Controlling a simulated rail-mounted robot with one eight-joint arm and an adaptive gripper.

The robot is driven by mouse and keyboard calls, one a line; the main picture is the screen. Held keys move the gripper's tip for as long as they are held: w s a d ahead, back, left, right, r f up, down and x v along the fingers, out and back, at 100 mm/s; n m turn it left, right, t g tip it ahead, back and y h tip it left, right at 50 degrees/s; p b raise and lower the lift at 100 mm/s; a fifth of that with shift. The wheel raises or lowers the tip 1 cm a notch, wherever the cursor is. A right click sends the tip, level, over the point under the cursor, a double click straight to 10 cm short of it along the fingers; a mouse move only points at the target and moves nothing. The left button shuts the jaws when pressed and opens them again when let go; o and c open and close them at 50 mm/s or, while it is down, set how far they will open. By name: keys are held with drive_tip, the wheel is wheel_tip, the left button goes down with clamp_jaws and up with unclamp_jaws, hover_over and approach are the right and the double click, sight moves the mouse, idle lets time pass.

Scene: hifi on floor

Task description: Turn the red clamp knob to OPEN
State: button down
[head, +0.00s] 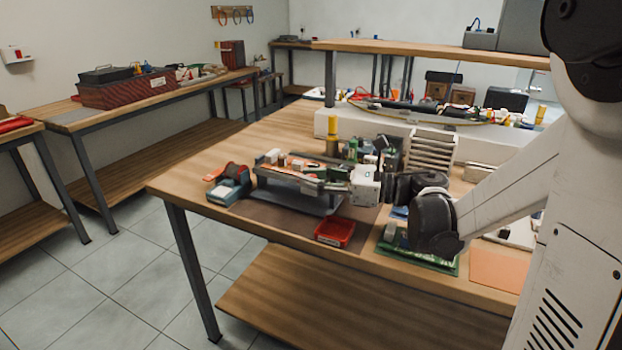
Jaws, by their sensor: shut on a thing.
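A clamp fixture (300,179) with a grey base stands on the brown mat of the near workbench. My arm reaches in from the right, and my gripper (341,183) is at the fixture's right end. The gripper is small and crowded by dark and white parts, so its fingers are hard to make out. It appears shut on the red clamp knob. The knob itself is hidden or too small to tell apart, and neither its angle nor an OPEN mark can be read.
A blue and red device (229,184) stands left of the fixture, and a red tray (334,232) lies in front. A stack of pale slats (432,150) and a yellow-topped cylinder (332,135) stand behind. A green board (425,257) and orange sheet (497,270) lie right.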

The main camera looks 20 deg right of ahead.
idle(0.4)
drive_tip(key=c, duration=1.6)
unclamp_jaws()
drive_tip(key=shift+o, duration=0.2)
drive_tip(key=shift+t, duration=0.3)
